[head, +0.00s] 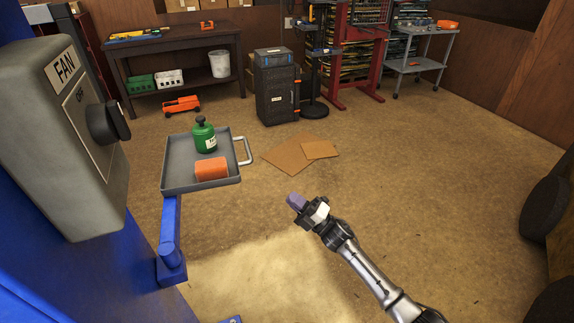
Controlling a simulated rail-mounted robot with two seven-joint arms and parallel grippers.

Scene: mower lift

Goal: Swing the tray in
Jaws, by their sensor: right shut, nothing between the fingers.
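The grey tray (172,176) sits on a blue swing arm (169,235) that comes off a blue post at the left. A metal loop handle (245,151) sticks out from its right side. A green can (204,136) with a dark cap and an orange block (211,169) rest in the tray. My right gripper (297,203) is shut and empty, over the floor to the right of and nearer than the tray, apart from the handle. My left gripper is not in view.
A grey FAN switch box (62,130) with a black knob stands close at the left. Cardboard sheets (292,156) lie on the floor beyond the gripper. A workbench (170,47), a black tool chest (277,92) and a red rack (357,45) stand at the back. The right-hand floor is mostly clear.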

